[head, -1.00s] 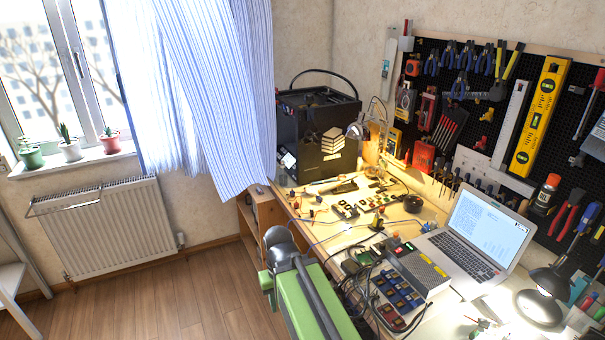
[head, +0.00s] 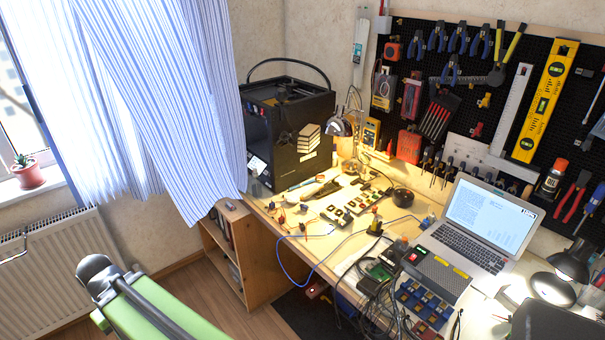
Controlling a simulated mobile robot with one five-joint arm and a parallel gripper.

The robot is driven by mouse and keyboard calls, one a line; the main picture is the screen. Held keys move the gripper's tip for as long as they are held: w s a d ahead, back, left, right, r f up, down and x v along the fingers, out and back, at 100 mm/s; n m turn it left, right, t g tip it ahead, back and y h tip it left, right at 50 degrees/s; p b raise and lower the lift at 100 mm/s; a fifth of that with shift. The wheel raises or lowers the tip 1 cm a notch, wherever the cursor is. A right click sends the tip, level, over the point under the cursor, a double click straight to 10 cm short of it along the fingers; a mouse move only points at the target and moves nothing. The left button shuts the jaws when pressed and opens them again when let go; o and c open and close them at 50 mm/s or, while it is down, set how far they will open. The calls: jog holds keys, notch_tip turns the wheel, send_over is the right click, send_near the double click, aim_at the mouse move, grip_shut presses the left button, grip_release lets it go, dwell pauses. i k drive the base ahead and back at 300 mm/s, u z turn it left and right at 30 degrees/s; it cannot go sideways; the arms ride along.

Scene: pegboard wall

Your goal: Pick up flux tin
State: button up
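I cannot pick out the flux tin with certainty. A small dark round object (head: 403,197) sits on the lit workbench (head: 318,246), right of the white strip with dark pieces. It is too small to tell whether it is a tin. My green arm shows at the lower left, over the floor and left of the bench. No gripper fingers show in the head view.
A black 3D printer (head: 290,130) stands at the bench's far end. A laptop (head: 470,228), grey box (head: 437,270), loose cables and a desk lamp (head: 568,265) crowd the right side. A wooden shelf (head: 222,240) stands below. Tools hang on the pegboard (head: 420,52).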

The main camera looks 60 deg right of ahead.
aim_at(319, 178)
jog(key=z, duration=0.35)
jog(key=i, duration=1.1)
jog(key=z, duration=0.75)
jog(key=k, duration=0.8)
jog(key=z, duration=0.15)
jog(key=i, duration=1.85)
jog(key=u, duration=0.05)
